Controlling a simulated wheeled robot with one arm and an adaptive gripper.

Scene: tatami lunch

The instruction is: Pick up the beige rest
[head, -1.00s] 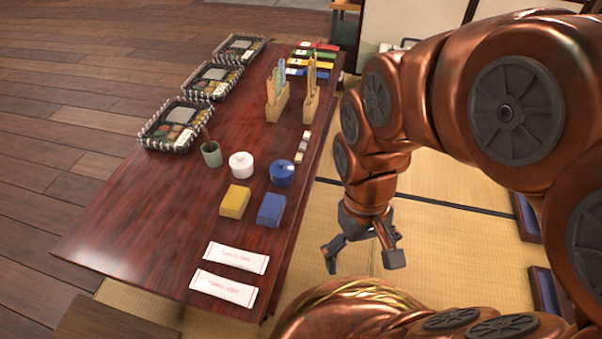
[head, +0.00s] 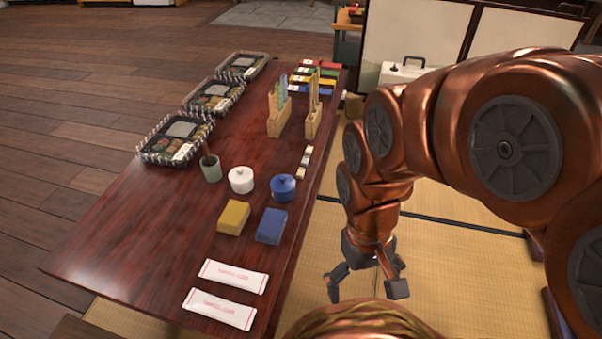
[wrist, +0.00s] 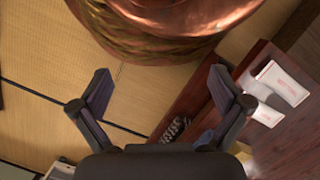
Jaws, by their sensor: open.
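A short row of small rests (head: 304,162) lies near the right edge of the dark red table, in the head view. The pieces look beige, pale and dark; the one at the near end (head: 300,174) looks beige, but they are too small to tell apart surely. My gripper (head: 366,288) is open and empty, over the tatami to the right of the table, nearer than the rests and apart from them. Its spread fingers also show in the wrist view (wrist: 162,80), where I cannot make out the rests.
On the table (head: 120,238) stand a blue pot (head: 283,188), a white pot (head: 241,180), a green cup (head: 211,169), yellow (head: 234,217) and blue (head: 271,226) blocks, wooden holders (head: 313,118), lunch boxes (head: 177,139) and white packets (head: 219,309). Tatami (head: 450,260) right of the table is open.

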